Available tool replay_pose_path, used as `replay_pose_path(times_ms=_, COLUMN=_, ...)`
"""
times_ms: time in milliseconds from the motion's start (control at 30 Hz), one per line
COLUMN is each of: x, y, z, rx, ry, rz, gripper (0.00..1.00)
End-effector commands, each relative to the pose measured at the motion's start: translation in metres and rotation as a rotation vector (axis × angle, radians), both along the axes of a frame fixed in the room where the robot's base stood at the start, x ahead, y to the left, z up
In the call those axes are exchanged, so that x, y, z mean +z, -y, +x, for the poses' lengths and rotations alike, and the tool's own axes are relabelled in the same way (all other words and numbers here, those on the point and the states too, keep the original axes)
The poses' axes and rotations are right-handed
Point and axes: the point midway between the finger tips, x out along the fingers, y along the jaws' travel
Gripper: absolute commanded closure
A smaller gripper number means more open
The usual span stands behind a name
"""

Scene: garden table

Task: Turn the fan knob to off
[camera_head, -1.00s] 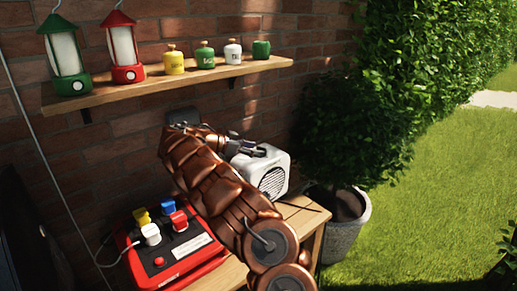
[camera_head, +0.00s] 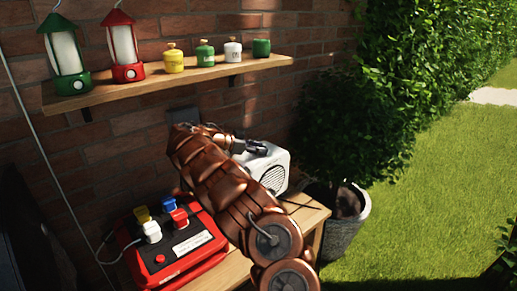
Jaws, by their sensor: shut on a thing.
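My copper-coloured arm covers the fan's left part and the middle of the table.
A red power box (camera_head: 173,247) with coloured plugs stands left on the wooden table (camera_head: 307,216). A wall shelf (camera_head: 180,82) above holds two lanterns and several small canisters. A potted bush (camera_head: 345,228) stands right of the table, beside the lawn.

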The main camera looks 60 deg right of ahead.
Motion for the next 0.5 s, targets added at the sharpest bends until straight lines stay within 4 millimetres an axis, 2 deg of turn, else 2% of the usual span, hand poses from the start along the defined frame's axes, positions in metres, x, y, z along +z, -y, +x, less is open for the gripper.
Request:
replay_pose_path(times_ms=33, x=0.0002, y=0.0000, z=0.0002, rx=0.001, ry=0.000, rz=0.000, gripper=0.84)
replay_pose_path(times_ms=133, x=0.0002, y=0.0000, z=0.0002, rx=0.001, ry=0.000, rz=0.000, gripper=0.95)
replay_pose_path(times_ms=500, x=-0.0007, y=-0.0005, z=-0.0007, rx=0.017, ry=0.001, rz=-0.003, gripper=0.95)
